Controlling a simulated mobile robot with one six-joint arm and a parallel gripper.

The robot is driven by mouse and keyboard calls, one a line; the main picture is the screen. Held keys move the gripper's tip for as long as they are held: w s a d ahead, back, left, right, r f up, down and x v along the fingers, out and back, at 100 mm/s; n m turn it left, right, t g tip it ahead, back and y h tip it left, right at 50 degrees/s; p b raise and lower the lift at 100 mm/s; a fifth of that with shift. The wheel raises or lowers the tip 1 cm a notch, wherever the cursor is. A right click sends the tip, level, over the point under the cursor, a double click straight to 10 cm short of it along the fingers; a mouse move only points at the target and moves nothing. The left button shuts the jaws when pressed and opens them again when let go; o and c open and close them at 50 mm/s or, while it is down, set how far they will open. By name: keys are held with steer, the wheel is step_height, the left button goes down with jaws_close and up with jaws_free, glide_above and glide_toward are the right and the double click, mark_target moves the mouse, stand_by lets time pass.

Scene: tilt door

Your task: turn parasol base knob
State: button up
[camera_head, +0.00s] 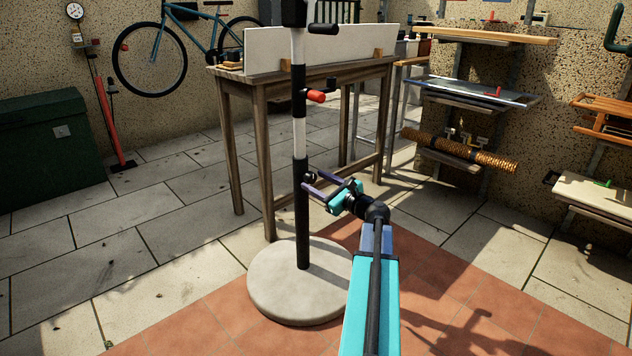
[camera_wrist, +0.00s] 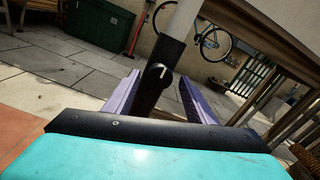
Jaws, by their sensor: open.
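The parasol base has a round grey concrete foot (camera_head: 285,289) and an upright black tube (camera_head: 302,235), which also shows in the wrist view (camera_wrist: 166,52). The knob (camera_wrist: 157,73) is a small black part on the tube's side with a pale line across it. It is small and dark in the head view, close to my fingers. My gripper (camera_head: 312,180) has two purple fingers, which are open. In the wrist view the gripper (camera_wrist: 159,78) has one finger on each side of the knob. I cannot tell whether either finger touches it.
A black and white pole with a red-handled crank (camera_head: 316,96) rises from the tube. A wooden table (camera_head: 232,88) stands close behind. Wall shelves (camera_head: 480,93) are at the right, a green chest (camera_head: 50,140) at the left. The paved floor at the left is mostly clear.

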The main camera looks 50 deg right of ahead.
steer(key=s+a+p, duration=0.1)
steer(key=s+p, duration=0.3)
steer(key=s, duration=0.9)
steer(key=shift+p, duration=0.3)
